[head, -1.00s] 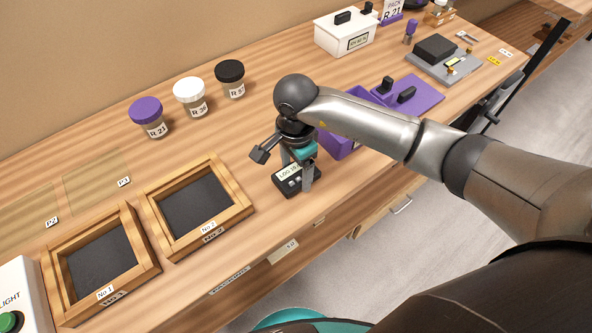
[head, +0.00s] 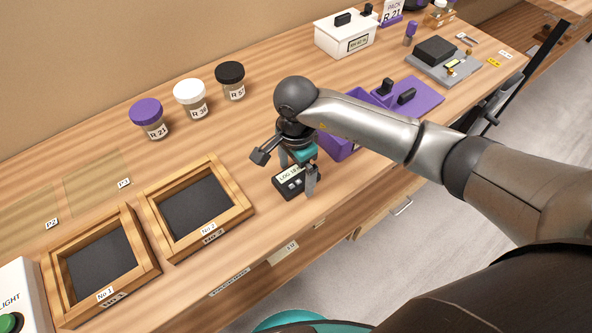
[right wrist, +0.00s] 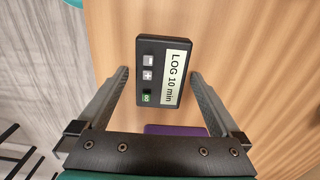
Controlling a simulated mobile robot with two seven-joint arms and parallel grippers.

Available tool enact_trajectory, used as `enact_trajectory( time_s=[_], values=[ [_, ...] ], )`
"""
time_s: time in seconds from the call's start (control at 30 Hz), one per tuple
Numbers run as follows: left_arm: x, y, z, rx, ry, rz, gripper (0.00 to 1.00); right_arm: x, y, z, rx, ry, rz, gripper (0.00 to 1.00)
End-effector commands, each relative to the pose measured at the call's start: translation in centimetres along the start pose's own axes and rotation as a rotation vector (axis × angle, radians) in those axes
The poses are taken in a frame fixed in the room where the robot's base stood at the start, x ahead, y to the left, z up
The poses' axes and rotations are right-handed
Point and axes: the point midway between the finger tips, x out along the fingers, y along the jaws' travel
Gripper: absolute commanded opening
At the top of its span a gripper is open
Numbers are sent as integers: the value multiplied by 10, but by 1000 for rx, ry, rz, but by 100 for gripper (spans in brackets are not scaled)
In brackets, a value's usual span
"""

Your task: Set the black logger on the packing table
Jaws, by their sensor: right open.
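The black logger (head: 290,182) lies on the wooden bench near its front edge, with a pale label reading LOG 10 min and small buttons. In the right wrist view the logger (right wrist: 163,72) lies between and slightly beyond my right gripper's fingers, with a gap on each side. My right gripper (head: 298,176) is open, pointing down over the logger. The fingers also show in the right wrist view (right wrist: 160,95). My left gripper is not in view. I cannot tell which surface is the packing table.
Two wooden trays (head: 153,213) with dark inserts stand left of the logger. Several lidded jars (head: 190,98) stand behind. A purple holder (head: 420,95) is right of the gripper, with a white box (head: 345,38) and grey scale-like device (head: 443,62) farther back.

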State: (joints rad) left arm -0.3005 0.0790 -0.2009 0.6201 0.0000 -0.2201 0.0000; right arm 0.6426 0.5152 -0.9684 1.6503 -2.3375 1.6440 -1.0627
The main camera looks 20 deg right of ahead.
Motion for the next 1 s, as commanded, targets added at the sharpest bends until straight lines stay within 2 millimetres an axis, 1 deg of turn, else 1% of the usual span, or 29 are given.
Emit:
enact_trajectory(
  time_s=[0.03,0.3,0.4,0.5,0.6,0.7,1.0],
  values=[
    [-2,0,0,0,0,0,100,-12,-2,-1,-2,2,-7,100],
    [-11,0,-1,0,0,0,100,-71,-2,-1,-2,3,-8,100],
    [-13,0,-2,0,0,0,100,-90,-2,-1,-2,2,-7,100],
    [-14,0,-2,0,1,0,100,-104,-1,-1,0,1,-6,100],
    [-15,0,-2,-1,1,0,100,-113,-1,0,-1,0,-4,100],
    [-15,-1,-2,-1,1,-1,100,-118,-1,0,0,1,-3,100],
    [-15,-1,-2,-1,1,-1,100,-118,0,0,0,0,-3,100]
  ],
)
